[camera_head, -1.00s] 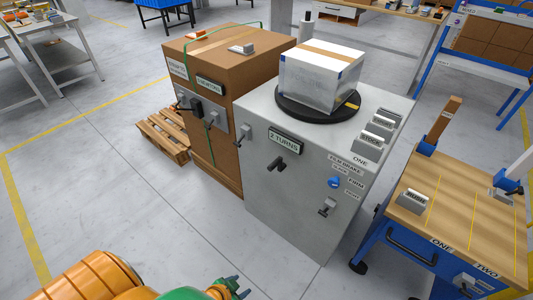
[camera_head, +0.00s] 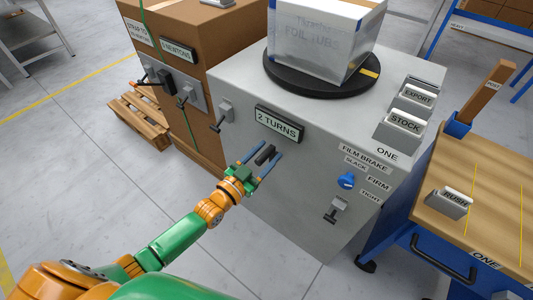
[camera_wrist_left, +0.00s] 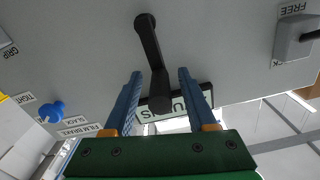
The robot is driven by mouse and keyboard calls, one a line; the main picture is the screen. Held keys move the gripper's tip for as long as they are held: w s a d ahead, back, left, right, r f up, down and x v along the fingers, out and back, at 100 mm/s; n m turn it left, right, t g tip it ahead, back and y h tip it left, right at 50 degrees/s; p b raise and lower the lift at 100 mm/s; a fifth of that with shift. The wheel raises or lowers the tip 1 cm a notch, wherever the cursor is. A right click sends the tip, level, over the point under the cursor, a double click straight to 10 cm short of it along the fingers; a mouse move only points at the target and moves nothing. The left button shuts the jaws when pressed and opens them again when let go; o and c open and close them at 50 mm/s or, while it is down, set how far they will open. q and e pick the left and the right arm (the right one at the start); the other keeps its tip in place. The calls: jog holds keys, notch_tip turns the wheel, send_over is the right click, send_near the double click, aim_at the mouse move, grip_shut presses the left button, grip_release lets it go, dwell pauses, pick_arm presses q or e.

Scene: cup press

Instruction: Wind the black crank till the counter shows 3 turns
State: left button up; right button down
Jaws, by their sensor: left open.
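The black crank (camera_head: 265,155) is on the front face of the grey machine (camera_head: 300,205), just below the counter (camera_head: 279,124), which reads "2 TURNS". My left gripper (camera_head: 259,163) is open, its two blue fingers reaching toward the crank from either side. In the left wrist view the crank (camera_wrist_left: 150,52) runs from its pivot at the top down to its knob, which lies between the open fingertips (camera_wrist_left: 158,80). The fingers do not appear closed on it. The counter (camera_wrist_left: 172,112) is partly hidden behind the fingers there. My right gripper is not in view.
A wrapped box (camera_head: 322,38) sits on the black turntable (camera_head: 318,78) atop the machine. A blue knob (camera_head: 347,180) and a small lever (camera_head: 335,209) are right of the crank; another lever (camera_head: 223,114) is to its left. A wooden-topped bench (camera_head: 480,165) stands at right.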

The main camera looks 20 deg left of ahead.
pick_arm(q)
jog(key=shift+w+d, duration=0.15)
jog(key=shift+w, duration=0.15)
grip_shut()
dwell(1.2)
